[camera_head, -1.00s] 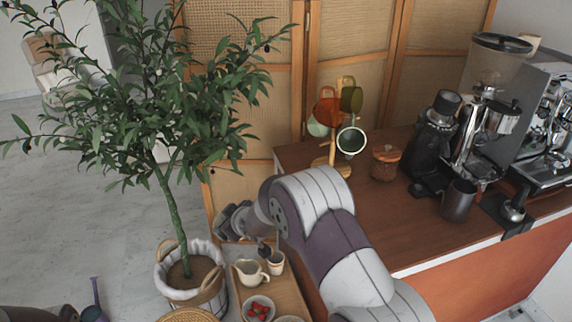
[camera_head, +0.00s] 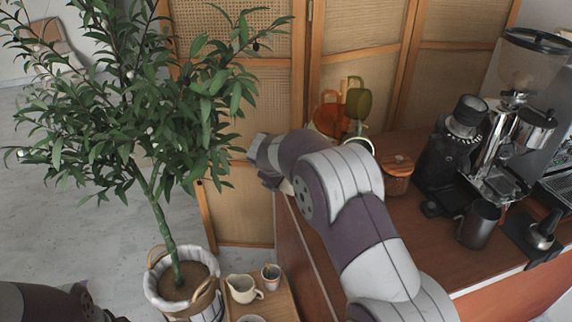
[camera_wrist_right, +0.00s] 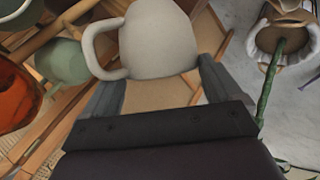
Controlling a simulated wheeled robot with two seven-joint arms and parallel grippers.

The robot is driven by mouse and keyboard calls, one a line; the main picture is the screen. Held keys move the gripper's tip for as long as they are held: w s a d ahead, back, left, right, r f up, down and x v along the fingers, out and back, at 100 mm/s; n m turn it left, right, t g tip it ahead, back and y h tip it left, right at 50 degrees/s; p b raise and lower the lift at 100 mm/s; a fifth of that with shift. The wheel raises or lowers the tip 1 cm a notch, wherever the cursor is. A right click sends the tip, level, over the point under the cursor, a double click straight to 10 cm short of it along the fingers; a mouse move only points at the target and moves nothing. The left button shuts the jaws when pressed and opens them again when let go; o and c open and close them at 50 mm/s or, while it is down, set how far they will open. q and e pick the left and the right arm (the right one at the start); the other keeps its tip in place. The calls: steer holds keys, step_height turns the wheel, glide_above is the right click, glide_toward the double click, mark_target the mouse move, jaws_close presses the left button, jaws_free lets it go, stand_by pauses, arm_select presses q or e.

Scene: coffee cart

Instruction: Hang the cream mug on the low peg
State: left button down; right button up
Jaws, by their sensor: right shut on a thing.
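The cream mug (camera_wrist_right: 158,42) is between the two fingers of my right gripper (camera_wrist_right: 155,85) in the wrist view, its handle pointing left. The mug tree on the counter carries an orange mug (camera_head: 330,118), an olive mug (camera_head: 358,102) and a white-rimmed mug (camera_head: 358,144). A pale green mug (camera_wrist_right: 62,62) hangs left of the cream mug, apart from it. I cannot make out the low peg. My left gripper is out of view.
A potted olive tree (camera_head: 165,235) is at left. A low tray (camera_head: 283,300) holds a creamer (camera_head: 243,288) and a cup (camera_head: 271,275).

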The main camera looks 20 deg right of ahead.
steer(key=shift+d+r, duration=0.2)
steer(key=shift+r, duration=0.1)
steer(key=shift+w+d+p, duration=0.1)
steer(key=shift+d+p, duration=0.15)
steer(key=shift+p, duration=0.2)
steer(key=w+d, duration=0.1)
steer(key=w+d+p, duration=0.1)
steer(key=shift+d+f, duration=0.3)
steer(key=shift+f, duration=0.1)
steer(key=shift+w+d+f+p, duration=0.1)
steer(key=shift+w+d+p, duration=0.25)
steer(key=shift+d+p, duration=0.6)
steer(key=shift+w+d+f+p, duration=0.4)
steer(key=shift+w+d+f, duration=0.35)
steer(key=shift+w+d, duration=0.15)
steer(key=shift+s+f, duration=0.1)
